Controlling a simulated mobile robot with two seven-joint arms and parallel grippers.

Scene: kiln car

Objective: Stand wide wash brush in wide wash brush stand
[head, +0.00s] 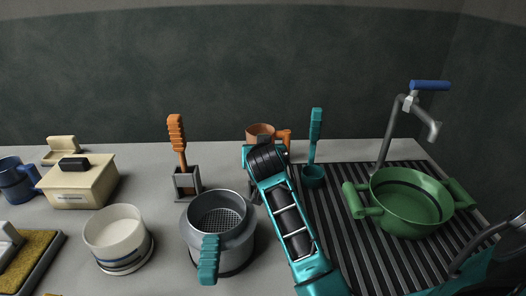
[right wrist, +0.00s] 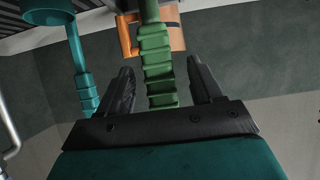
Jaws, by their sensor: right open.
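My right gripper (right wrist: 160,68) is open, with its fingers on either side of a green ridged handle (right wrist: 158,75) in the right wrist view. The fingers do not look closed on it. The handle's far end runs out of the top of that view, so its brush head is not clear. In the head view my right arm hides this handle. An orange-handled brush (head: 177,138) stands in a square grey stand (head: 187,183). I cannot tell which is the wide wash brush. My left gripper is out of view.
An orange mug (head: 260,131) stands behind my right arm. A grey strainer pot (head: 218,240) and a white bowl (head: 115,228) are to the left. A green two-handled pan (head: 411,203) sits on the ribbed drainer (head: 340,225) by the tap (head: 388,130).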

